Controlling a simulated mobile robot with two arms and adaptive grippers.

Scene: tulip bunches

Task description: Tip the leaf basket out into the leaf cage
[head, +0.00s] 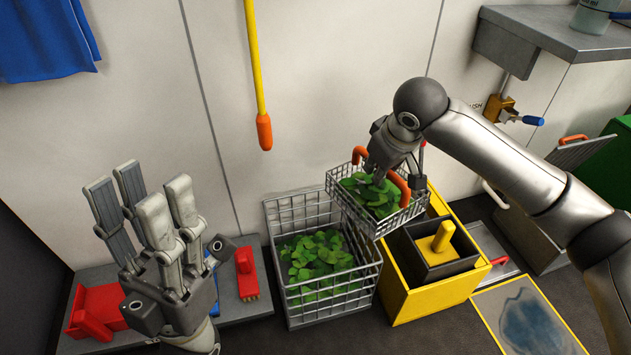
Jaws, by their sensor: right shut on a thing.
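The leaf basket (345,198) is a small wire basket with orange handles, holding green leaves (378,200). My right gripper (378,172) is shut on the leaf basket and holds it up, roughly level, above the right rim of the leaf cage. The leaf cage (300,213) is a larger open wire cage standing low by the wall, with green leaves (318,262) inside. My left gripper (145,190) is raised at the left, open and empty, with its fingers pointing up, away from the cage.
A yellow box (412,305) with a dark bin and yellow handle stands right of the cage. A red brush (246,272) and another red item (98,310) lie on a grey ledge at left. An orange-tipped yellow pole (262,95) hangs above the cage.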

